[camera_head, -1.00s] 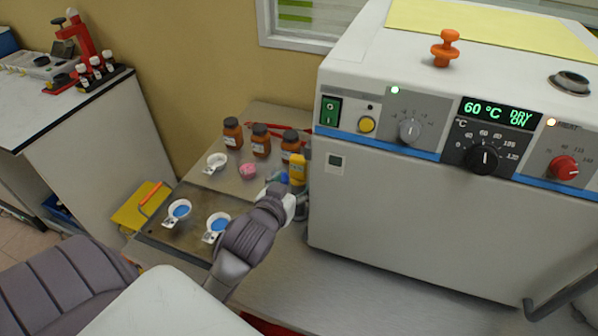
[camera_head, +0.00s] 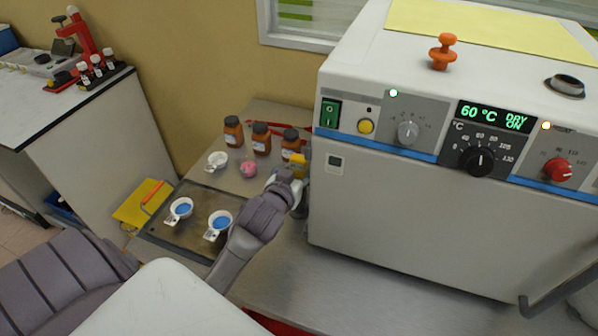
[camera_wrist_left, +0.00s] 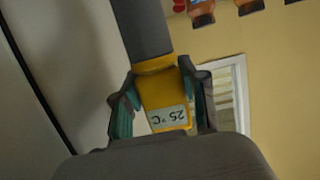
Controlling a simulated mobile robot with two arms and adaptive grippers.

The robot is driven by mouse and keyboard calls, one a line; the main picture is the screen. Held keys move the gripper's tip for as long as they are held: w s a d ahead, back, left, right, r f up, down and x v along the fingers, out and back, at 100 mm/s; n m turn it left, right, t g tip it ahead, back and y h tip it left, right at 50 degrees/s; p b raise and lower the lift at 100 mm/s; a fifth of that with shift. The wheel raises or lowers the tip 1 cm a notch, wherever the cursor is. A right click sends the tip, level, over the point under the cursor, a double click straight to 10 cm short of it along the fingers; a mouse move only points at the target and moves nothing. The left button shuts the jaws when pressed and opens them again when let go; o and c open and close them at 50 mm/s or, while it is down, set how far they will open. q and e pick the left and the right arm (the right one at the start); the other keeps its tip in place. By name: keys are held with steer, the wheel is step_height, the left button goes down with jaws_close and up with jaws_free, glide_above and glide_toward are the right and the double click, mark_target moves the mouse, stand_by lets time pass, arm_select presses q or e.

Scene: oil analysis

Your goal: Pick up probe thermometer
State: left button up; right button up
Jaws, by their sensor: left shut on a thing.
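The probe thermometer is yellow with a grey upper part and a small display reading 25 °C. In the left wrist view the thermometer (camera_wrist_left: 160,88) sits between the two fingers of my left gripper (camera_wrist_left: 163,108), which is shut on its yellow body. In the head view my left gripper (camera_head: 291,177) is beside the oven's left side, and a yellow part of the thermometer (camera_head: 300,164) shows at its fingers. The thermometer's far end is hidden in the head view.
A large white oven (camera_head: 420,220) stands close to the right of my gripper. Several brown bottles (camera_head: 261,139), a white cup (camera_head: 217,160) and a pink item (camera_head: 248,169) are behind it. A metal tray (camera_head: 182,243) with two cups of blue content (camera_head: 219,226) lies to the left.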

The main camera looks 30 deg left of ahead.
arm_select(q)
steer(key=shift+r, duration=0.15)
steer(key=shift+c, duration=0.4)
step_height(320, 180, up, 18)
steer(key=p, duration=0.1)
stand_by(0.3)
